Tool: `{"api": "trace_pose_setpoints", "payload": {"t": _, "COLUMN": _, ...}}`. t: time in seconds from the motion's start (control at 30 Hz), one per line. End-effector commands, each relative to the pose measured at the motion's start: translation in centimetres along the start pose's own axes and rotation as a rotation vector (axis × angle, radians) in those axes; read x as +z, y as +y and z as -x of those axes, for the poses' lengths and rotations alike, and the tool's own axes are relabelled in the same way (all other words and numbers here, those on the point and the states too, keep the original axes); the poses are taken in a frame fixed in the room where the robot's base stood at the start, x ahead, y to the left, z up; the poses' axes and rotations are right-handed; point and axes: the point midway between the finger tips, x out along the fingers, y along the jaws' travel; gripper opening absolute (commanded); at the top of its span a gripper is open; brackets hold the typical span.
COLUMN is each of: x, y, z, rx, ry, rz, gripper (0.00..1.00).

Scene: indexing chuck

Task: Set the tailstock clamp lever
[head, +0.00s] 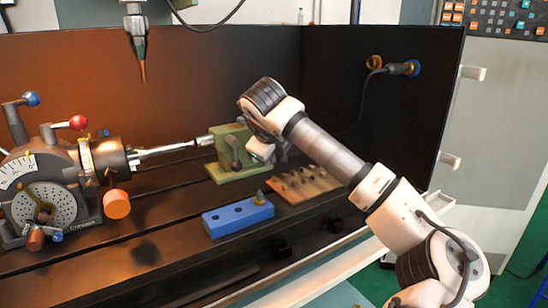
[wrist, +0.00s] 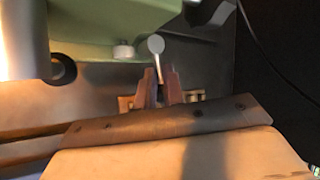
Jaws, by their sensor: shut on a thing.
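The green tailstock (head: 226,170) stands on the dark machine bed, right of the indexing head. It also shows along the top of the wrist view (wrist: 110,20). In the wrist view, a thin pale lever with a round grey knob (wrist: 156,44) rises in front of the tailstock; I take it for the clamp lever. My gripper (wrist: 160,80) has its two reddish-brown fingers closed around the lever's lower rod, with the knob beyond the tips. In the head view, my wrist hides the fingertips and the lever at the tailstock's right side.
The indexing head (head: 50,190) with red and blue knobs stands at the left. A blue block (head: 237,218) and a wooden rack of small parts (head: 302,184) lie in front of the tailstock. A spindle tool (head: 138,45) hangs above. A dark side wall stands right.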

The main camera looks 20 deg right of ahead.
Motion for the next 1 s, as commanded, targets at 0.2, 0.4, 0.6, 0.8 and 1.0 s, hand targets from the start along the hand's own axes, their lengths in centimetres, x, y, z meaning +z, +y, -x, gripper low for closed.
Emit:
{"api": "trace_pose_setpoints", "payload": {"t": 0.2, "x": -0.94, "y": 0.38, "z": -0.5, "rx": 0.009, "ry": 0.041, "rz": -0.02, "gripper": 0.0}}
{"api": "trace_pose_setpoints", "payload": {"t": 0.4, "x": -0.95, "y": 0.38, "z": -0.5, "rx": 0.01, "ry": 0.042, "rz": -0.02, "gripper": 0.0}}
{"api": "trace_pose_setpoints", "payload": {"t": 0.6, "x": -0.96, "y": 0.39, "z": -0.51, "rx": 0.01, "ry": 0.043, "rz": -0.019, "gripper": 0.2}}
{"api": "trace_pose_setpoints", "payload": {"t": 0.8, "x": -0.95, "y": 0.16, "z": -0.42, "rx": 0.005, "ry": 0.042, "rz": -0.022, "gripper": 0.39}}
{"api": "trace_pose_setpoints", "payload": {"t": 1.0, "x": -0.65, "y": 0.17, "z": -0.22, "rx": 0.002, "ry": 0.035, "rz": -0.019, "gripper": 0.39}}
